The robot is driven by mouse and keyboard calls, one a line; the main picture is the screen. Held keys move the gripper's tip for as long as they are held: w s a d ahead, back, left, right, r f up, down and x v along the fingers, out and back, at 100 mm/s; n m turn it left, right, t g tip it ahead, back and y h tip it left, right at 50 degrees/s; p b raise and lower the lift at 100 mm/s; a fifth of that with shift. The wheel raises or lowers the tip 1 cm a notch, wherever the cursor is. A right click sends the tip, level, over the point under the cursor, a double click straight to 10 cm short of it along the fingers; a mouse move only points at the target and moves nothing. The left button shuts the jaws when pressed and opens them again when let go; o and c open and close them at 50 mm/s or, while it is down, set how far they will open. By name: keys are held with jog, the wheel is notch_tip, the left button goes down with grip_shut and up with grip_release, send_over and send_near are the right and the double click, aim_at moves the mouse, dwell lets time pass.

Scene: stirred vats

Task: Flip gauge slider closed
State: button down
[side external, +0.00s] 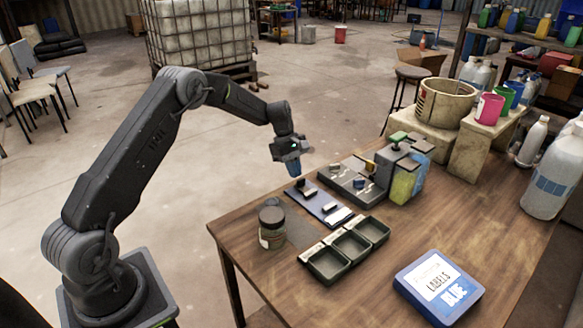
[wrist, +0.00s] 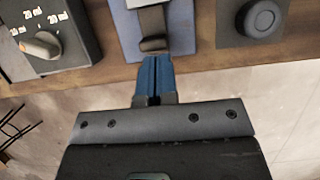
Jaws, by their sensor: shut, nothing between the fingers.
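The gauge is a flat blue board (side external: 318,203) on the table, with a dark slider piece (side external: 305,188) near its end closest to my gripper and a white strip at the other end. In the wrist view the blue board (wrist: 183,28) carries a grey-brown slider (wrist: 152,22) with a rounded dark end. My gripper (side external: 294,172) has blue fingers and is shut and empty. Its fingertips (wrist: 154,58) lie just short of the slider's rounded end in the wrist view, near the table edge. I cannot tell whether they touch it.
A dark dial box (wrist: 45,40) stands left of the board in the wrist view. A lidded jar (side external: 271,226) is on the other side, its black lid (wrist: 259,18) showing.

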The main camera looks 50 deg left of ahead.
aim_at(307, 192)
jog(key=shift+d, duration=1.95)
jog(key=a, duration=0.4)
jog(key=shift+a+r, duration=0.2)
jog(key=shift+a, duration=0.1)
jog(key=v, duration=0.9)
jog(key=shift+r, duration=0.35)
jog(key=shift+d, duration=0.1)
